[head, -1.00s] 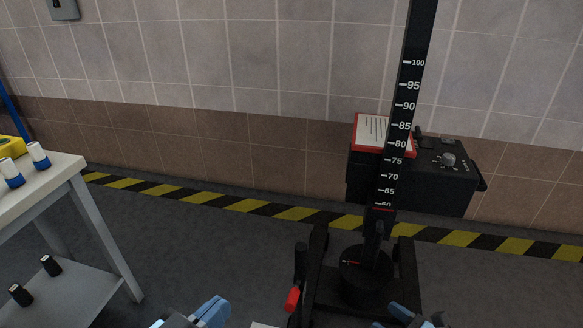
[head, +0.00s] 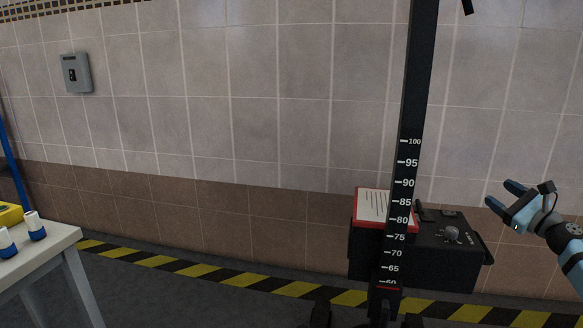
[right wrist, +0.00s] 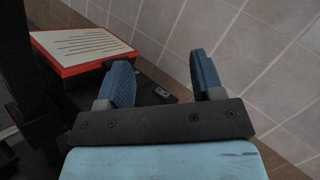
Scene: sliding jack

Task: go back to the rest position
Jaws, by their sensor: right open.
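My right gripper (head: 503,196) is at the right of the head view, raised in front of the tiled wall, to the right of the black box. It is open and empty. In the right wrist view its two blue fingers (right wrist: 162,78) stand apart with nothing between them. My left gripper is not in the head view. The sliding jack's black upright post (head: 404,175), with a white number scale, stands right of centre. Its base is mostly cut off by the bottom edge.
A black box (head: 440,262) with a knob stands behind the post. A red-framed sheet (head: 372,208) lies on it and also shows in the right wrist view (right wrist: 80,48). A white table (head: 50,244) with bottles is at the left. Yellow-black floor tape (head: 190,268) runs along the wall.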

